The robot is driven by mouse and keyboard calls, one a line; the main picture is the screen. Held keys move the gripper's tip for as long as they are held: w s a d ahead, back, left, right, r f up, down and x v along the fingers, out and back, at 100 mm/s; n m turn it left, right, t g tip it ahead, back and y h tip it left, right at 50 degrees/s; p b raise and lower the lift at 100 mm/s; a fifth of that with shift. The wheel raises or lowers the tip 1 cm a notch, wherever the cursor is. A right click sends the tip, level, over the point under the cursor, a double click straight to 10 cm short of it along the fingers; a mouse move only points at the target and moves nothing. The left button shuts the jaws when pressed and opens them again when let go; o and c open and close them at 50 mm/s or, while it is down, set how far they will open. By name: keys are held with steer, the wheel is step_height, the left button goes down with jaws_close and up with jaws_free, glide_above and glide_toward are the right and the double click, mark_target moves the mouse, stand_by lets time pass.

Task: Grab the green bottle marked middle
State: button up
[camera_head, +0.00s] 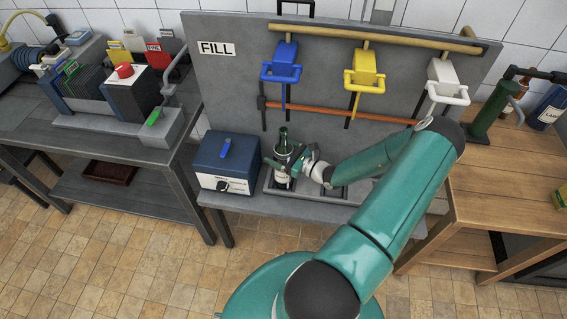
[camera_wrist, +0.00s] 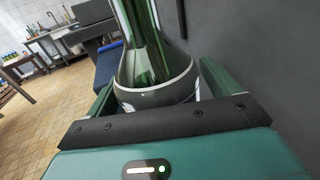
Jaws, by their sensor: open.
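A green bottle (camera_head: 283,139) with a pale label stands upright in the grey tray (camera_head: 325,198) below the FILL board. In the wrist view the green bottle (camera_wrist: 150,62) fills the upper middle, its shoulder and label edge close ahead. My gripper (camera_head: 291,163) is at the bottle's body in the head view. In the wrist view my gripper (camera_wrist: 155,95) is open, with one finger on each side of the bottle. Whether the fingers touch the glass cannot be told. No word "middle" can be read on the bottle, and part of its label is hidden behind my gripper.
A blue box (camera_head: 225,163) with a dial stands just left of the tray. Blue (camera_head: 283,62), yellow (camera_head: 364,72) and white (camera_head: 442,82) taps hang on the grey board (camera_head: 232,85) behind.

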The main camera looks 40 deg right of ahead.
steer(key=shift+w, duration=0.25)
jaws_close()
steer(key=shift+r, duration=0.1)
steer(key=shift+r, duration=0.2)
stand_by(0.3)
